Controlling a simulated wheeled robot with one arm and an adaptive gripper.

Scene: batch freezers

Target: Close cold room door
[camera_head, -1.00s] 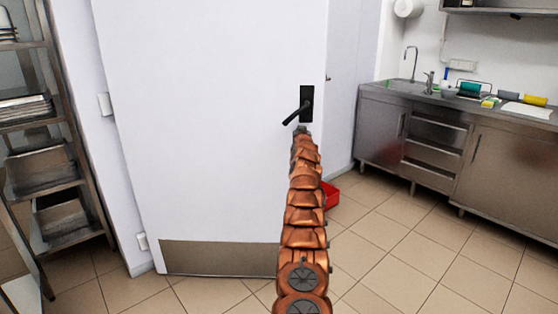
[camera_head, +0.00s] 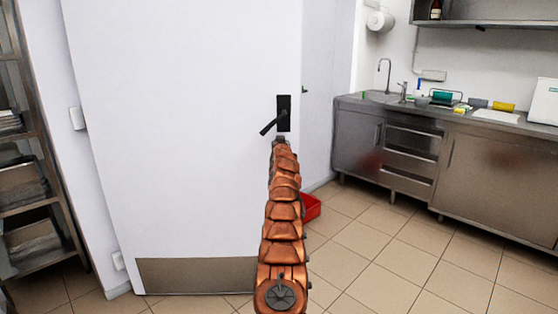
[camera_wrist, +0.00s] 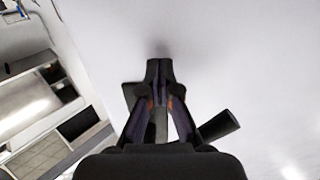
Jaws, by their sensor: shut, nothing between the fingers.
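The white cold room door (camera_head: 180,150) fills the left and middle of the head view, with a metal kick plate (camera_head: 195,274) along its bottom. Its black lever handle (camera_head: 271,124) is on a dark plate near the door's right edge. My gripper (camera_head: 280,140) appears just below the handle plate. In the wrist view my gripper (camera_wrist: 159,68) is shut and empty, its tips close to or against the white door face (camera_wrist: 230,50). The handle (camera_wrist: 218,125) shows partly behind the fingers. Contact cannot be told.
A metal shelf rack (camera_head: 30,190) stands at the left. A steel counter (camera_head: 480,180) with a sink runs along the right. A red container (camera_head: 311,207) sits on the floor right of my arm. The tiled floor at the lower right is clear.

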